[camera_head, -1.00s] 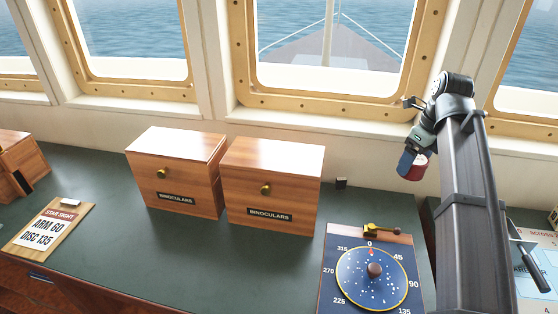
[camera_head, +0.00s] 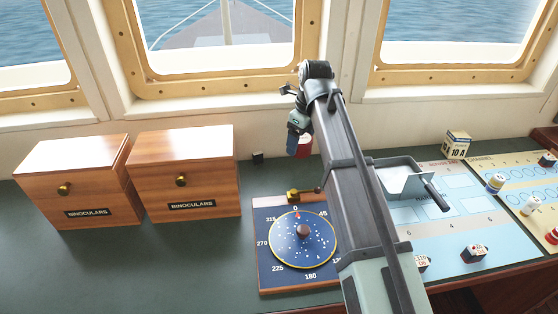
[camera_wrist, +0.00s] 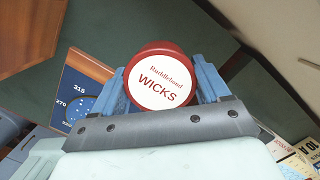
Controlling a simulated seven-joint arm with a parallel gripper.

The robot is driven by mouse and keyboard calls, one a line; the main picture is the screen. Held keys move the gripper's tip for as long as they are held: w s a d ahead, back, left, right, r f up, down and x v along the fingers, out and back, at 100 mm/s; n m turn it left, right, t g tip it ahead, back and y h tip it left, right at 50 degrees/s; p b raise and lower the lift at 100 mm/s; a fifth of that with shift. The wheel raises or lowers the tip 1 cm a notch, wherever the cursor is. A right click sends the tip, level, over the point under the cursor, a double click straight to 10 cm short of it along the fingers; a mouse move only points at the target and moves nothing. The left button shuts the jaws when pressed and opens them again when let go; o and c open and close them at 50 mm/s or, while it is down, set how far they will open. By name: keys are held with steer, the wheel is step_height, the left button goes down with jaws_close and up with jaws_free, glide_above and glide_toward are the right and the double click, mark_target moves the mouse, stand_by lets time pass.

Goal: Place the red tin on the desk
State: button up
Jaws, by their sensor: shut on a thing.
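My gripper (camera_head: 299,146) is shut on the red tin (camera_wrist: 159,82), with one blue finger on each side of it in the wrist view. The tin has a red rim and a white lid that reads "Ruddlehand WICKS". In the head view the red tin (camera_head: 305,147) shows partly behind a finger, near the wall behind the star disc board. The dark green desk (camera_head: 190,262) lies below. I cannot tell the exact gap between the tin and the desk.
Two wooden binoculars boxes (camera_head: 75,185) (camera_head: 185,175) stand left. The blue disc board (camera_head: 297,240) lies in front of my gripper. A chart (camera_head: 455,230) with a metal scoop (camera_head: 405,180), several small pieces and a calendar block (camera_head: 456,144) lies right. The desk front left is clear.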

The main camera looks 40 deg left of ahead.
mark_target(305, 140)
steer(key=shift+f, duration=4.6)
steer(key=shift+f, duration=0.1)
steer(key=o, duration=1.1)
steer(key=r, duration=0.4)
steer(key=d+r, duration=0.1)
steer(key=r, duration=0.7)
steer(key=shift+d, duration=0.4)
